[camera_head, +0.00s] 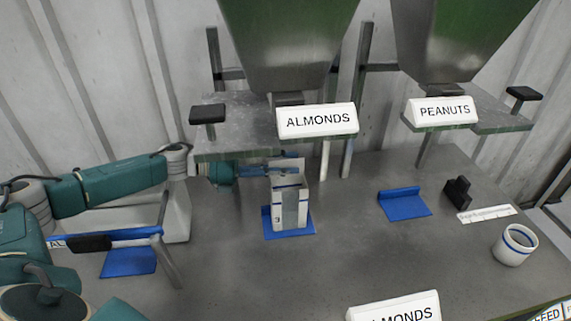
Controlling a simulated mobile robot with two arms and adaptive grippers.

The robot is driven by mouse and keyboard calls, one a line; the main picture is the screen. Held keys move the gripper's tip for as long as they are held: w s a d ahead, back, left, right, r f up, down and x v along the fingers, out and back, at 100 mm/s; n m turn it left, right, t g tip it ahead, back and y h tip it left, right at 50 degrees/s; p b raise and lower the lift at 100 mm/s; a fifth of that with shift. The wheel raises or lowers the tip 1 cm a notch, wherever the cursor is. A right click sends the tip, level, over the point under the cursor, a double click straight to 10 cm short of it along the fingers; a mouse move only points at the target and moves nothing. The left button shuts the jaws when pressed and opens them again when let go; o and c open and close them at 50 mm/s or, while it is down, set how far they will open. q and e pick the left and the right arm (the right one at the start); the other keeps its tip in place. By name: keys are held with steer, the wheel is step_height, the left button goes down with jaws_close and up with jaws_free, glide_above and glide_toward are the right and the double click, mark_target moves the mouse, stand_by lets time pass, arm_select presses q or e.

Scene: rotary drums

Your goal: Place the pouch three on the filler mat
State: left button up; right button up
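Pouch three (291,205) is a white, box-like pouch with dark blue bands, a grey front panel and a small "3" low on its front. It stands upright on a blue mat (304,230) below the hopper labelled ALMONDS. My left gripper (282,170) reaches in from the left at the height of the pouch's top. Its fingers are partly hidden by the pouch, and I cannot tell whether they are closed on it. My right gripper is not in view.
The ALMONDS hopper (288,40) and PEANUTS hopper (463,35) hang over the grey table (350,250). Another blue mat (405,204), a black block (457,192) and a white cup (515,245) are at the right. A bar frame (130,234) stands over a blue mat (128,263) at left.

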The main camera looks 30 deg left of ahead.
arm_select(q)
steer(key=shift+r+p, duration=0.25)
steer(key=shift+p, duration=0.05)
steer(key=f+b+v, duration=0.1)
steer(key=b+v, duration=0.2)
steer(key=v, duration=0.4)
steer(key=shift+a+r+b, duration=0.25)
steer(key=shift+r+b, duration=0.1)
steer(key=shift+r, duration=0.1)
steer(key=shift+s, duration=0.1)
